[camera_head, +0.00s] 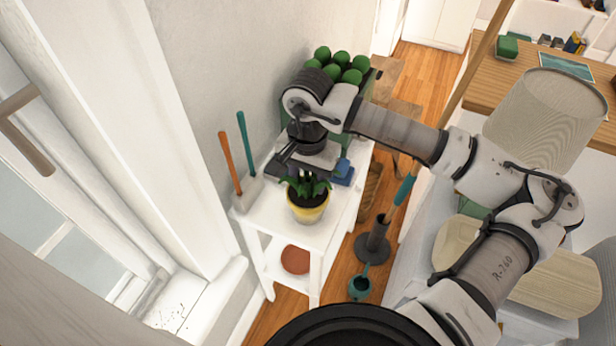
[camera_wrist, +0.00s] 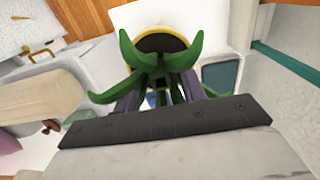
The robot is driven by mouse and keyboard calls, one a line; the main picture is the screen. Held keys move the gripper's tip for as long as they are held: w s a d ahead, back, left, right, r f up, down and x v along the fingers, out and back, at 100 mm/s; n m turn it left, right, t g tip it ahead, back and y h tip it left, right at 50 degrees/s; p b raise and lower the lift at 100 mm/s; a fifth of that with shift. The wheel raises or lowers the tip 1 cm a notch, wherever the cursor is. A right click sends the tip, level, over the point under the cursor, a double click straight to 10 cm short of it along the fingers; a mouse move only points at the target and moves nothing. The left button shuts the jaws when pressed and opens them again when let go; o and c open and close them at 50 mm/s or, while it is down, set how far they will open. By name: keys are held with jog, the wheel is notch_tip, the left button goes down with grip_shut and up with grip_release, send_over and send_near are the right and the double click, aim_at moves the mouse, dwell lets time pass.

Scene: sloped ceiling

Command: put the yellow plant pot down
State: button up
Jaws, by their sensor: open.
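The yellow plant pot (camera_head: 308,212) stands upright on the white table (camera_head: 270,215), near its front edge, with a green leafy plant in it. My gripper (camera_head: 300,173) is just behind and above the pot, at the leaves, with its jaws open. In the wrist view the yellow rim and dark soil of the pot (camera_wrist: 160,42) show beyond the leaves. The fingers of my gripper (camera_wrist: 160,90) lie on either side of the plant, partly hidden by leaves. The lower part of the pot is hidden in the wrist view.
Tools with an orange handle (camera_head: 229,160) and a teal handle (camera_head: 246,143) stand at the table's left. A blue box (camera_head: 343,172) is right of the gripper, and green round plants (camera_head: 340,65) are behind. A terracotta item (camera_head: 295,260) is on the lower shelf.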

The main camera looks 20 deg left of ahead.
notch_tip(320, 180, up, 12)
jog(key=b, duration=0.2)
jog(key=shift+f, duration=0.15)
